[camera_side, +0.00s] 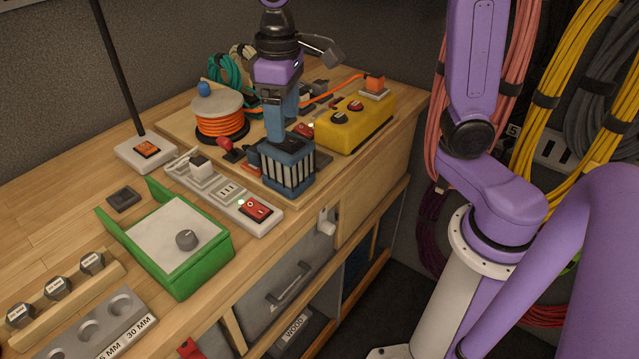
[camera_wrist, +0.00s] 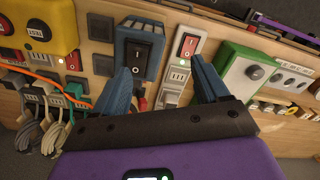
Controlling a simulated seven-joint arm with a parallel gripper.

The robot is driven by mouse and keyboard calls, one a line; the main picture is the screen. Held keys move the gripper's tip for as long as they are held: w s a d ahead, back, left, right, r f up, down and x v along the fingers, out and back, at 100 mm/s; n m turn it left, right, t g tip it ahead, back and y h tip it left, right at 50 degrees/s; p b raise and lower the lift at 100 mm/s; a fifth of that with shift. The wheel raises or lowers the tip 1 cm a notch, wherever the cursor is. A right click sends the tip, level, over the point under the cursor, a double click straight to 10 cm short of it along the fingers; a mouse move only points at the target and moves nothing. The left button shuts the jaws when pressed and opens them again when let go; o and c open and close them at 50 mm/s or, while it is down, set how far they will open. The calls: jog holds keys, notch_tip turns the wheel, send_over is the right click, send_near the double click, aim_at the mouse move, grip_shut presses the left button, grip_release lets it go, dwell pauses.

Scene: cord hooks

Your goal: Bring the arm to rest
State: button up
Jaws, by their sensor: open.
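My gripper (camera_side: 277,136) is pointing down over the bench, near the blue ribbed box (camera_side: 288,170). In the wrist view, my gripper (camera_wrist: 163,70) has its two blue fingers spread wide, with nothing held between them. The blue box with a black rocker switch (camera_wrist: 138,50) shows beside the left finger in that view. The white power strip (camera_wrist: 188,68) with a lit red switch shows between and beyond the fingers. In the side view the fingers overlap, and I cannot tell whether they touch the box.
A cord reel (camera_side: 220,122) stands left of my gripper and a yellow box (camera_side: 356,122) right of it. The power strip (camera_side: 228,191) with a white plug and a green tray (camera_side: 182,270) with a knob lie nearer the front. A dark post rises from a white switch base (camera_side: 128,148).

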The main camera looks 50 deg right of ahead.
jog(key=s+d+f+n, duration=0.2)
jog(key=s, duration=0.5)
jog(key=s+d+f+n, duration=0.2)
jog(key=s+n, duration=0.1)
jog(key=s, duration=0.4)
jog(key=s+d+f+n, duration=0.2)
jog(key=s, duration=0.5)
jog(key=shift+s+f+n, duration=0.3)
jog(key=shift+n, duration=0.1)
